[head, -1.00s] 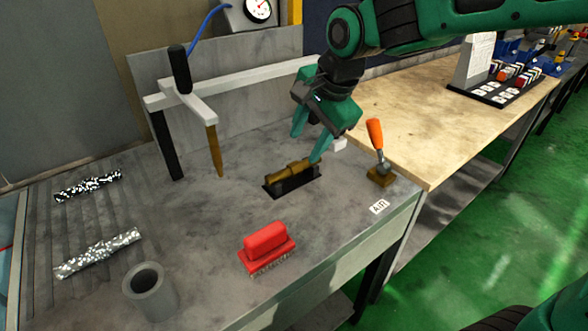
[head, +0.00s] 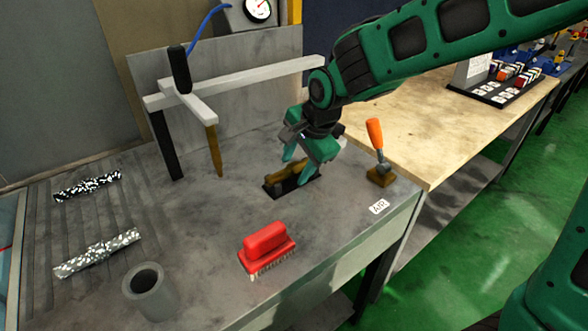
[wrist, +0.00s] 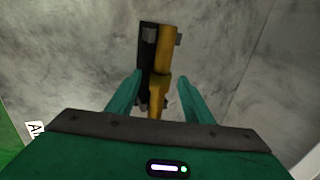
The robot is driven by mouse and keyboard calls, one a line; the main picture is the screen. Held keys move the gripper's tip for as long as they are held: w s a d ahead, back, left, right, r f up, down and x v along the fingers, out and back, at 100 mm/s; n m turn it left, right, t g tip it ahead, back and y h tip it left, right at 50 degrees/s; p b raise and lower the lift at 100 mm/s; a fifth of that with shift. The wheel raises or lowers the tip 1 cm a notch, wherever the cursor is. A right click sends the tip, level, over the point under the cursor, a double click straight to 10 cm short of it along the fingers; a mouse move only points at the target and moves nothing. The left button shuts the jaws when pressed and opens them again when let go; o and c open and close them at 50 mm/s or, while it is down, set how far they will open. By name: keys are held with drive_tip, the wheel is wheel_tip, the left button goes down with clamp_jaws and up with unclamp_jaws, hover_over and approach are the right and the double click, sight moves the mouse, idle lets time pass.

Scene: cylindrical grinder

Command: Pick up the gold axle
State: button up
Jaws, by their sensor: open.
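The gold axle (head: 282,171) lies on its dark holder (head: 292,187) on the grey bench. My green gripper (head: 295,170) is open just above it, and its fingers hide part of the axle in the head view. In the wrist view the axle (wrist: 162,66) runs lengthwise, and its near end lies between the two open fingers (wrist: 158,92). The dark holder also shows beside and under the axle (wrist: 148,45). I cannot tell how much height is left between fingertips and axle.
An orange-handled tool on a brass block (head: 380,176) stands close to the right. A red brush (head: 266,249) lies in front. A grey cup (head: 147,290), two speckled rods (head: 97,253) and a white arm with a brown pointed rod (head: 214,151) are to the left.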

clamp_jaws()
drive_tip(key=shift+r, duration=0.1)
